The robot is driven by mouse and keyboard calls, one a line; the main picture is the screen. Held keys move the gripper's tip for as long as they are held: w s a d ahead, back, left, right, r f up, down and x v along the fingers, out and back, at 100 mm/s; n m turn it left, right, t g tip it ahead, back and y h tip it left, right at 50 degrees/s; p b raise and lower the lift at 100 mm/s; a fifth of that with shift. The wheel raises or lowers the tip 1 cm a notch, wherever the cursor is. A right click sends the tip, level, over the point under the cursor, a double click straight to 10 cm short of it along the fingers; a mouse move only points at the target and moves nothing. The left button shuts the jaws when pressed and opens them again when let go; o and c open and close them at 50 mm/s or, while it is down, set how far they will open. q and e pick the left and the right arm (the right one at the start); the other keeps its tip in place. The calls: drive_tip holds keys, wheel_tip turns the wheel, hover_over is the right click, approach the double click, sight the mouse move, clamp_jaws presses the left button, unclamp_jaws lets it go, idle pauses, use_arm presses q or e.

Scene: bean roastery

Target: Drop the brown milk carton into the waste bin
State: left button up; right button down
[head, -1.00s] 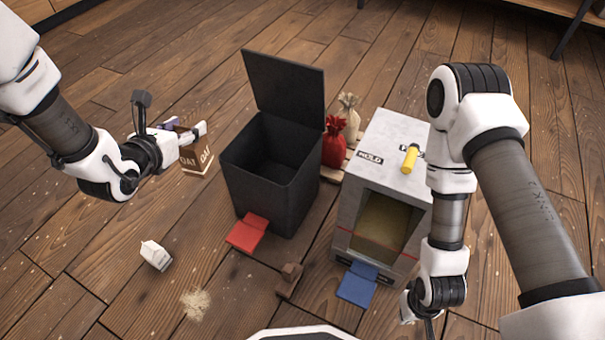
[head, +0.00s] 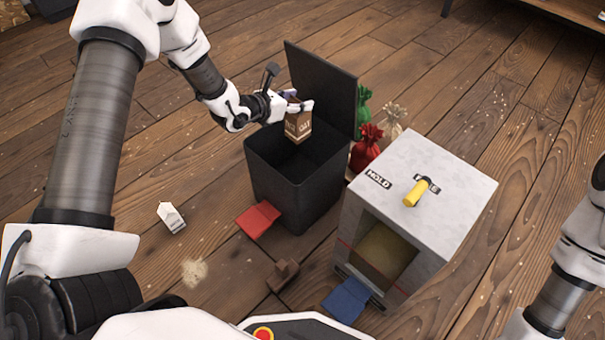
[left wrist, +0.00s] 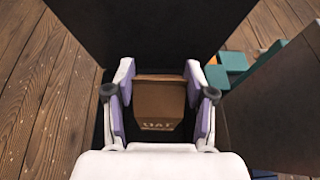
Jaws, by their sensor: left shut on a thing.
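The brown milk carton (head: 298,122), marked OAT, is held in my left gripper (head: 293,104). In the head view it hangs over the open mouth of the black waste bin (head: 296,188), whose lid (head: 322,87) stands up behind it. The left wrist view shows the carton (left wrist: 158,105) between the two purple-padded fingers of my left gripper (left wrist: 159,97), with dark bin interior around it. The bin has a red pedal (head: 258,219) at its front. My right arm shows at the right edge of the head view; its gripper is out of view.
A grey box (head: 432,177) with a yellow handle (head: 416,193) and blue pedal (head: 346,299) stands right of the bin. Red (head: 367,148), green and beige sacks are behind. A white carton (head: 171,217), spilled powder and a brown block (head: 283,275) lie on the floor.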

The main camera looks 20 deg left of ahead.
sight(285, 121)
use_arm(q)
drive_tip(key=shift+w+a+f, duration=0.1)
drive_tip(key=shift+a+f, duration=0.8)
drive_tip(key=shift+a, duration=0.15)
wheel_tip(285, 121, down, 6)
drive_tip(key=b, duration=0.4)
drive_tip(key=shift+a, duration=0.1)
drive_tip(key=o, duration=1.1)
drive_tip(key=v, duration=1.2)
